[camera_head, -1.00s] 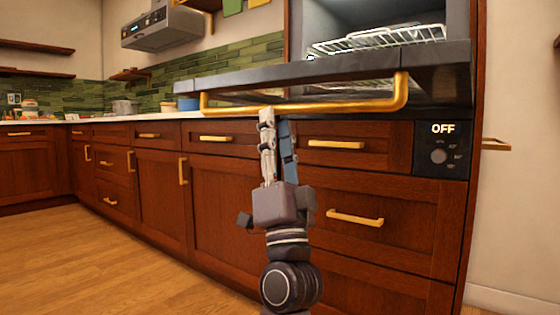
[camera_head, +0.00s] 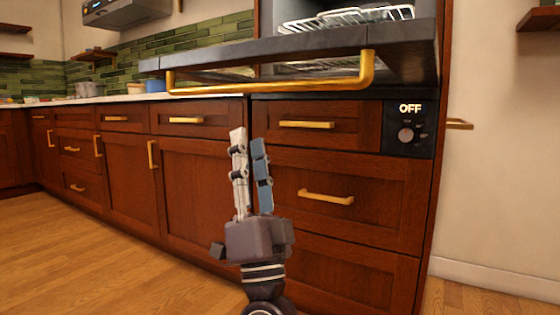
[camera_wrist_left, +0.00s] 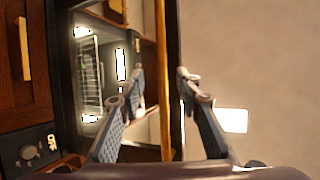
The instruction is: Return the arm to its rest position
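My left gripper (camera_head: 248,138) points upward in the head view, in front of the dark red cabinet fronts. Its fingertips are below the gold handle (camera_head: 270,90) of the lowered dishwasher door (camera_head: 260,50) and look apart from it. In the left wrist view the two fingers (camera_wrist_left: 162,78) are spread with nothing held. The gold handle (camera_wrist_left: 164,60) runs through the gap between them in that picture, seen beyond the fingertips. My right gripper is not in view.
The control panel (camera_head: 408,125) reads OFF. Drawers with gold handles (camera_head: 326,197) stand close behind my left gripper. Open wooden floor (camera_head: 60,250) lies to the left.

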